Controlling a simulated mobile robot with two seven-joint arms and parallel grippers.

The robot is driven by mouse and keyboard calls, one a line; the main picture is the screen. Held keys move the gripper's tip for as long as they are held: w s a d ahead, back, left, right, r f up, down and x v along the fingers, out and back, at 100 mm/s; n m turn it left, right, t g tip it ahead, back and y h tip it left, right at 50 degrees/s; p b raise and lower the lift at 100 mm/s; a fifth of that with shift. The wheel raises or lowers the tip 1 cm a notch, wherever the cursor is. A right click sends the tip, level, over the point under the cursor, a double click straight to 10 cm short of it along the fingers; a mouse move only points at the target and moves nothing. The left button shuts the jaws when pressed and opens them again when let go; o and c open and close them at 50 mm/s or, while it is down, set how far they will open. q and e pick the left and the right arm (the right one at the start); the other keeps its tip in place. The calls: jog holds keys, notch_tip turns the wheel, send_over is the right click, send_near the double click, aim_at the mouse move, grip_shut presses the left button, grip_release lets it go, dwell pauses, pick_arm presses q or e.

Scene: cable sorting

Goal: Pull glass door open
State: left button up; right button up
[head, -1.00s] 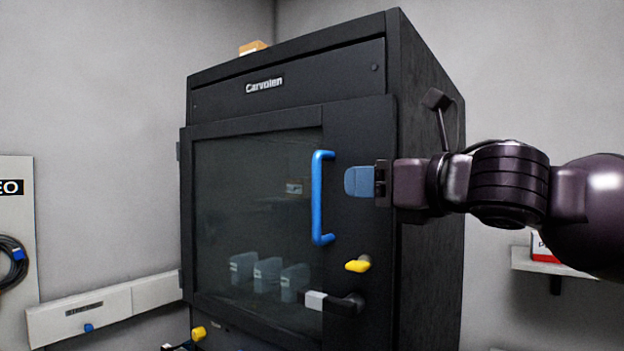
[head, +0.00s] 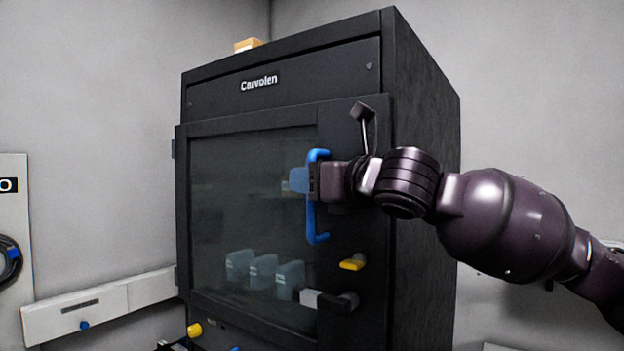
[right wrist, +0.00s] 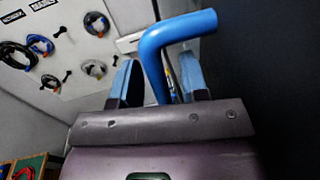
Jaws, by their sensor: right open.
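The glass door (head: 230,215) of the black cabinet is closed in the head view. Its blue vertical handle (head: 312,222) stands on the door's right side. My right gripper (head: 298,180) is at the upper part of the handle and hides some of it. In the right wrist view the blue handle (right wrist: 153,60) passes between the two blue fingertips of my right gripper (right wrist: 160,82). The fingers are apart, with a gap on either side of the bar. My left gripper is not in view.
A yellow knob (head: 352,263) and a black lever with a grey end (head: 335,300) sit below the handle. Several pale boxes (head: 264,272) stand behind the glass. A wall board with coiled cables (right wrist: 60,45) shows in the right wrist view.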

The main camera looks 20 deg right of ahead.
grip_shut()
dwell(0.3)
jog(key=shift+a, duration=0.15)
